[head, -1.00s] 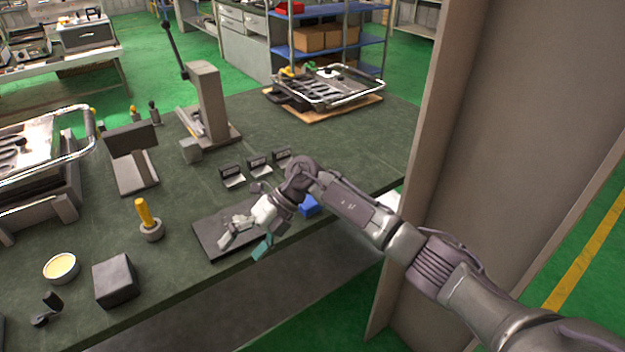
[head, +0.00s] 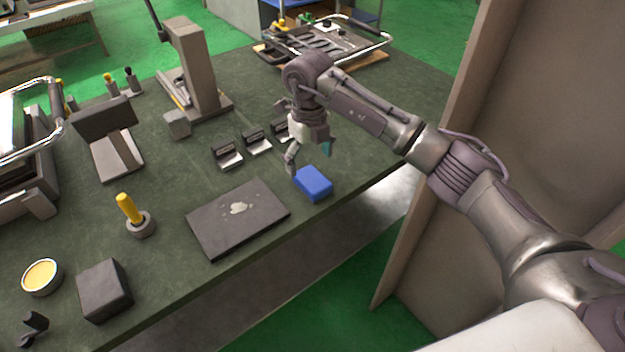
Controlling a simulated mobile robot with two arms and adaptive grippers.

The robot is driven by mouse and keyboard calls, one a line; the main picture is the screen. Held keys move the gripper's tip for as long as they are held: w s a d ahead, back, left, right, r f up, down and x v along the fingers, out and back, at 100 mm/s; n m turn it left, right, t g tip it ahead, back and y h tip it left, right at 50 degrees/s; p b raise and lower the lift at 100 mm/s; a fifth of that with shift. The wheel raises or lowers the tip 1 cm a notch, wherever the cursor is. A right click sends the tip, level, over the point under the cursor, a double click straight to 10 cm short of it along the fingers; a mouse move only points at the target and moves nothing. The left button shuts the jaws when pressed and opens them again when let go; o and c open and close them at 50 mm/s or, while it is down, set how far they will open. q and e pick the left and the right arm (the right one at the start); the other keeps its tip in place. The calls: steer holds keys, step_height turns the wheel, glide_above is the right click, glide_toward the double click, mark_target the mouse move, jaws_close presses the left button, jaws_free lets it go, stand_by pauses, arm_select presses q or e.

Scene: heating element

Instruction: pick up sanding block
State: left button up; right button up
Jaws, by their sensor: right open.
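A blue block (head: 313,183), which I take to be the sanding block, lies on the dark green workbench (head: 340,230) near its front edge, right of a flat dark plate. My right gripper (head: 308,155) is open and empty, pointing down just above and behind the blue block in the picture. It does not visibly touch the block, and the block shows almost whole. My left gripper is not in view.
The dark plate (head: 238,218) has a pale patch on it. Small dark stands (head: 227,156) sit behind it. A yellow-handled tool (head: 130,210), a dark grey block (head: 105,290) and a round yellow tin (head: 41,277) are at left. A tall brown panel (head: 520,130) rises at right.

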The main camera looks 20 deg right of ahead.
mark_target(312, 178)
step_height(312, 178, down, 2)
steer(key=shift+w, duration=0.15)
steer(key=shift+d+f+p, duration=0.2)
steer(key=shift+f+p, duration=0.1)
steer(key=shift+f, duration=1.05)
steer(key=shift+d+f+p, duration=0.15)
steer(key=shift+f+p, duration=0.15)
steer(key=shift+f, duration=1.05)
steer(key=shift+r, duration=0.1)
steer(key=c, duration=1.3)
